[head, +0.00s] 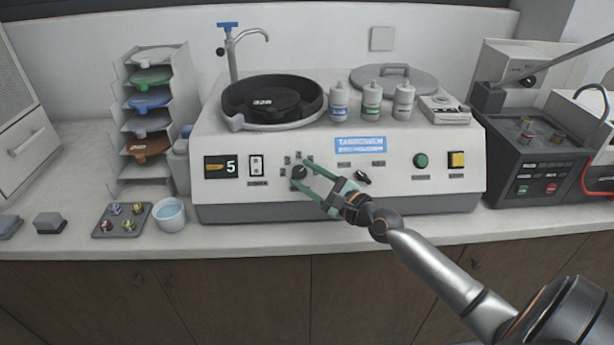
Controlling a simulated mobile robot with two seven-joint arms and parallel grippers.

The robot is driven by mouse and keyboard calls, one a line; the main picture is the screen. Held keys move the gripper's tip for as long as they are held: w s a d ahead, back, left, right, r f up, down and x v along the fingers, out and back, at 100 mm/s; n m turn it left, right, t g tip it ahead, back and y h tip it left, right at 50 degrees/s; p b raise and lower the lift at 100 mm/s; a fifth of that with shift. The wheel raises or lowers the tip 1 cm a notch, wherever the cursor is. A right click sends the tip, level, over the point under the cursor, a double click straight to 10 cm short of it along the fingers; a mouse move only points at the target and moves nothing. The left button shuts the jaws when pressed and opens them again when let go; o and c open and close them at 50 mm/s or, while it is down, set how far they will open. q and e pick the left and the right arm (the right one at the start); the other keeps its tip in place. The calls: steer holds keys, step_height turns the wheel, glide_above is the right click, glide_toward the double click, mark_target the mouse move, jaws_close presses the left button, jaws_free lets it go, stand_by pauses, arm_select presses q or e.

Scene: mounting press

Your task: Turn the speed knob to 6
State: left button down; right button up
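The speed knob (299,172) is a small dark round knob on the front of the white press machine, with small grey marks around it. The display (221,167) to its left reads 5. My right gripper (301,170) reaches in from the right with its two green fingers apart, one above and one below the knob. The fingers look wider apart than the knob; I cannot tell whether either touches it. My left gripper is not in view.
A cup (169,222) and a tray (104,232) of small pieces stand on the counter at left.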

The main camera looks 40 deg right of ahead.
jaws_close()
steer(key=shift+m, duration=0.3)
steer(key=shift+a+f+m+t+h, duration=0.2)
steer(key=shift+m+t+h, duration=0.4)
steer(key=shift+m+h, duration=0.35)
steer(key=shift+a+f+m+t+h, duration=0.15)
steer(key=shift+m+t+h, duration=0.25)
steer(key=shift+m+h, duration=0.65)
steer(key=m+h+b, duration=0.1)
steer(key=m+h, duration=0.1)
steer(key=m+h+b, duration=0.1)
steer(key=m, duration=0.1)
steer(key=shift+a+f+m+h, duration=0.2)
steer(key=shift+m+h, duration=0.2)
steer(key=shift+w+a+m+h+b, duration=0.15)
steer(key=shift+m+h+b, duration=0.55)
steer(key=shift+m+h, duration=1)
steer(key=shift+r, duration=0.1)
